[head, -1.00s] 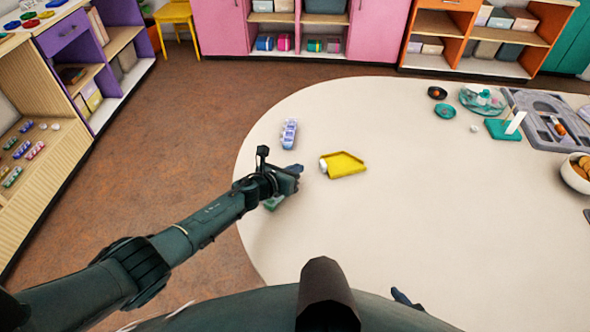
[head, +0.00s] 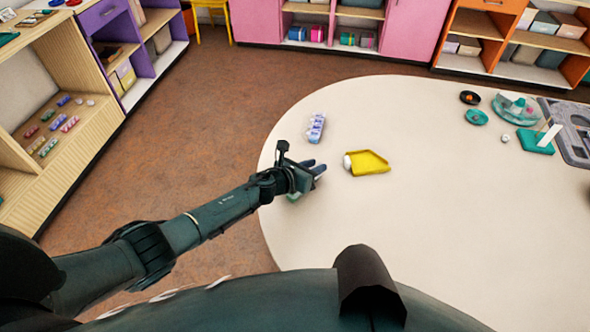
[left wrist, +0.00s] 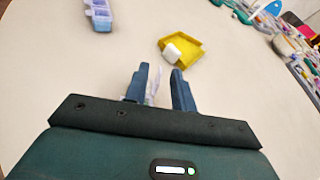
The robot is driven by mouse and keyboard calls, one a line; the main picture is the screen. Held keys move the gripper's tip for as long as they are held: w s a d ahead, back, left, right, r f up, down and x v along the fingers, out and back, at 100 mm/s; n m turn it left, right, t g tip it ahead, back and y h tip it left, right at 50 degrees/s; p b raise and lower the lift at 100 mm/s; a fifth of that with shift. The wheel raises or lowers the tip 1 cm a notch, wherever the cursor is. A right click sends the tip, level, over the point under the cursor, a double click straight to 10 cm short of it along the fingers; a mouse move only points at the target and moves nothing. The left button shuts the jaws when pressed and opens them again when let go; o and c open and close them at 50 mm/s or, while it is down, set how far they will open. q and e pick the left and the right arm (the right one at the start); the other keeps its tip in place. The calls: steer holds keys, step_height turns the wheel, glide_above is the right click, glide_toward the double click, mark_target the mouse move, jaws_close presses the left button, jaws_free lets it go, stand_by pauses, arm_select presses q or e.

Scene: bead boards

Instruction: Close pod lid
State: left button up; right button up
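A lavender pod box (head: 316,128) with a row of small compartments lies near the left rim of the table; it also shows at the top left of the left wrist view (left wrist: 101,14). I cannot tell how its lids stand. My left gripper (head: 315,168) is above the table, nearer to me than the box and apart from it. In the left wrist view its two fingers (left wrist: 160,82) are apart; a faint pale shape shows between them, too unclear to name. A green thing (head: 293,197) is partly hidden under the gripper. My right gripper is not in view.
A yellow tray (head: 374,167) with a white rounded piece (head: 347,161) at its left side lies right of my left gripper. Dark and teal dishes (head: 477,117) and a grey board (head: 575,146) are at the far right. The table's middle (head: 450,210) is clear.

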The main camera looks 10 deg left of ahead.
arm_select(q)
steer(key=v, duration=0.2)
steer(key=shift+s+a+r+b, duration=0.1)
steer(key=shift+s+a+b, duration=0.05)
steer(key=shift+a+b, duration=0.15)
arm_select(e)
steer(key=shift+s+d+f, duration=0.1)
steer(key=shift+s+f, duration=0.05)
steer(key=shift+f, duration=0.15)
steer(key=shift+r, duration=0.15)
arm_select(q)
steer(key=v, duration=0.8)
steer(key=shift+s+d, duration=0.15)
